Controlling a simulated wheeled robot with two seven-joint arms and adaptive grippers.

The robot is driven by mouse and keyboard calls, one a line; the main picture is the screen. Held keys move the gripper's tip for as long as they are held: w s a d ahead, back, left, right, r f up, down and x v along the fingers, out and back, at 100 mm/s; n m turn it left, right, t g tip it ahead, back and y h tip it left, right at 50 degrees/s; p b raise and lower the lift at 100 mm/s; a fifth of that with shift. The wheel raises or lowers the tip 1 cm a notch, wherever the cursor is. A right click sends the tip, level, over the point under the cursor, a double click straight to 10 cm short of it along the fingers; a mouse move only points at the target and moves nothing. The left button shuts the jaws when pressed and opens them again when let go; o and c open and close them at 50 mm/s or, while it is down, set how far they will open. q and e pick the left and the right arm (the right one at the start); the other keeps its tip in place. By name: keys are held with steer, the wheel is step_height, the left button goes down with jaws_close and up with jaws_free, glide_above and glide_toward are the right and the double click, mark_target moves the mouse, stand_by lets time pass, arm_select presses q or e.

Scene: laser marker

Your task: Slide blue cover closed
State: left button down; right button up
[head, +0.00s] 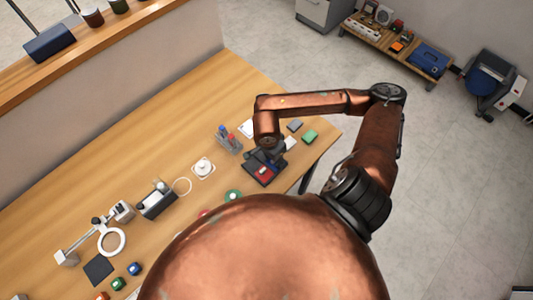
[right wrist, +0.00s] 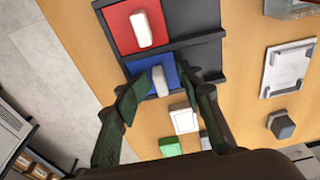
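The blue cover (right wrist: 172,66) sits in a dark tray-like base (right wrist: 201,52), with a white handle (right wrist: 160,80) standing on it. The red cover (right wrist: 118,28), with its own white handle (right wrist: 141,29), lies in the neighbouring slot. In the head view the dark base (head: 252,176) is at the table's right end, with the red cover (head: 265,171) showing; the blue cover is mostly hidden by my arm. My right gripper (right wrist: 160,86) is open, its fingers on either side of the blue cover's handle with visible gaps. My left gripper is not in view.
Near the base are a green box (head: 310,136), a grey box (head: 295,125) and a holder with pens (head: 228,139). A white fan-like unit (head: 203,168) stands to the left. The wrist view shows a white-framed plate (right wrist: 288,68) and a dark block (right wrist: 281,125).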

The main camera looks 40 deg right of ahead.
steer(key=shift+o, duration=0.2)
steer(key=shift+f, duration=0.1)
steer(key=shift+w, duration=0.1)
steer(key=shift+r, duration=0.4)
steer(key=shift+r+p, duration=1.5)
steer(key=shift+r, duration=1.8)
